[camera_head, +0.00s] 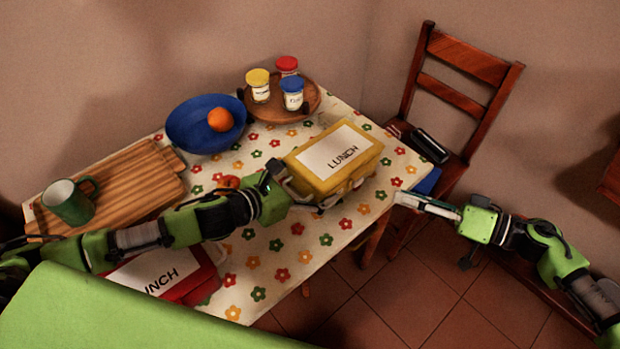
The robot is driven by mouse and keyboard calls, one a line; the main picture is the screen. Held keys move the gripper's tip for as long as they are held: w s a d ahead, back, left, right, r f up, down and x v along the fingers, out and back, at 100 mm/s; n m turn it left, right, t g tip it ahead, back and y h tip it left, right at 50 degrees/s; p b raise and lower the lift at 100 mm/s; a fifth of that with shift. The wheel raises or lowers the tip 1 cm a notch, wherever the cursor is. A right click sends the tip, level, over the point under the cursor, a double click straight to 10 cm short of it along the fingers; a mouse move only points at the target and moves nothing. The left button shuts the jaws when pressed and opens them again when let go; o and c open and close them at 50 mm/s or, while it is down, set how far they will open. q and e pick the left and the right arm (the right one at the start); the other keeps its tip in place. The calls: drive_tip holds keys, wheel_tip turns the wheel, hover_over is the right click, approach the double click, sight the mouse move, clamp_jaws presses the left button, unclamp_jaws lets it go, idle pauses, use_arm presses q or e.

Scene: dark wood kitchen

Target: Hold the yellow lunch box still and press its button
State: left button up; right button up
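The yellow lunch box (364,156) has a white label reading LUNCH and lies on the flowered tablecloth near the table's right side. My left gripper (282,182) is at the box's left front corner, with its fingers close against it. I cannot tell whether they touch or grip it. My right gripper (412,203) is off the table's right front edge, to the right of the box and apart from it. Its fingers look close together, but their gap is not clear. The button cannot be made out.
A red lunch box (203,283) lies partly behind my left arm. A blue bowl (190,123) with an orange (220,119), a round tray (262,114) with jars, and a cutting board (140,200) with a green mug (68,203) stand behind. A chair (463,95) stands right.

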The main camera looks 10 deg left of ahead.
drive_tip(key=shift+s, duration=0.15)
clamp_jaws()
drive_tip(key=s+d+f+m+t, duration=0.2)
drive_tip(key=s+m+t, duration=0.3)
drive_tip(key=m, duration=0.7)
drive_tip(key=shift+s+d+f+m, duration=0.15)
drive_tip(key=shift+s+d+m, duration=0.15)
drive_tip(key=shift+d, duration=0.15)
